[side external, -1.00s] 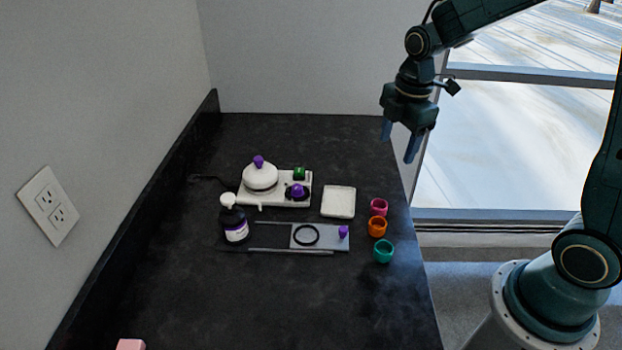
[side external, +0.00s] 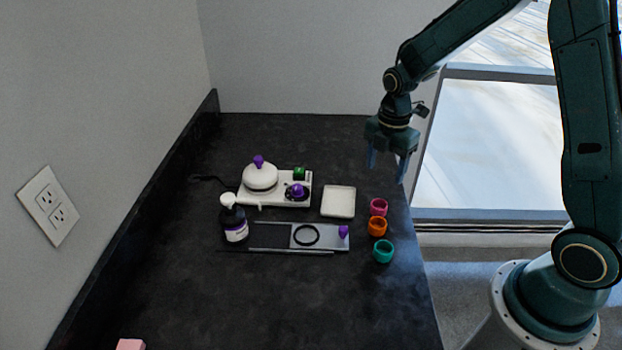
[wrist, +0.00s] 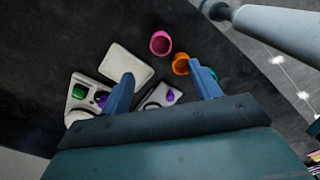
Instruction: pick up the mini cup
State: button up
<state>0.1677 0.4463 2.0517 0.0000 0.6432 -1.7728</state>
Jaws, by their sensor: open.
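Three mini cups stand in a row near the right edge of the black counter: a pink cup (side external: 379,207), an orange cup (side external: 377,227) and a teal cup (side external: 384,251). In the wrist view the pink cup (wrist: 160,43) and orange cup (wrist: 181,64) show open mouths, and the teal cup (wrist: 211,73) is mostly hidden behind a finger. My gripper (side external: 387,173) is open and empty, in the air above and behind the cups. Its fingers (wrist: 163,88) point toward the counter, apart from all cups.
A white square dish (side external: 338,202) lies left of the cups. The front counter (side external: 270,300) is mostly clear.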

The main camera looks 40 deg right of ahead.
send_over(380, 200)
jog(key=a, duration=0.2)
jog(key=shift+s+d+f, duration=0.1)
jog(key=shift+s+f, duration=0.05)
jog(key=shift+f, duration=0.8)
jog(key=shift+s+d+f, duration=0.1)
jog(key=shift+f, duration=0.85)
jog(key=shift+s+d+f, duration=0.1)
jog(key=shift+s+f, duration=0.05)
jog(key=shift+f, duration=0.8)
jog(key=shift+f, duration=2.6)
jog(key=shift+s, duration=0.1)
jog(key=c, duration=1)
